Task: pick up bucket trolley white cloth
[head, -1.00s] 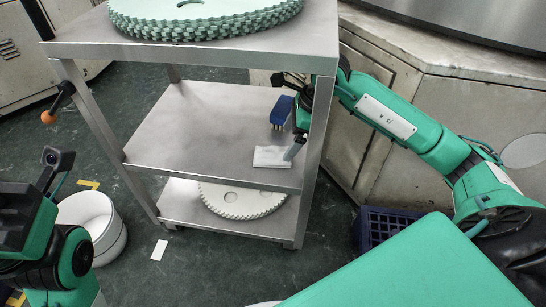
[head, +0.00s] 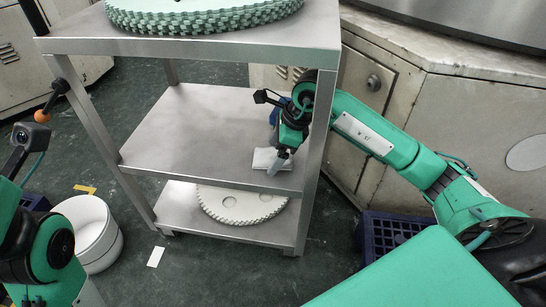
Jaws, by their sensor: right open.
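A folded white cloth (head: 264,159) lies on the middle shelf (head: 190,130) of the steel trolley, near its right front edge. My right gripper (head: 279,162) has come in from the right between the shelves. It is open, pointing down, with its grey fingers at the right part of the cloth, which they partly cover. Whether they touch the cloth I cannot tell. A blue brush (head: 274,117) behind the cloth is mostly hidden by this gripper. Of my left arm only the wrist part shows at the left edge; its fingers are out of view.
A green toothed disc (head: 200,16) lies on the top shelf, a white toothed disc (head: 240,206) on the bottom one. A trolley post stands close to my right forearm. A white bucket (head: 82,212) is at left, a blue crate (head: 388,232) at lower right.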

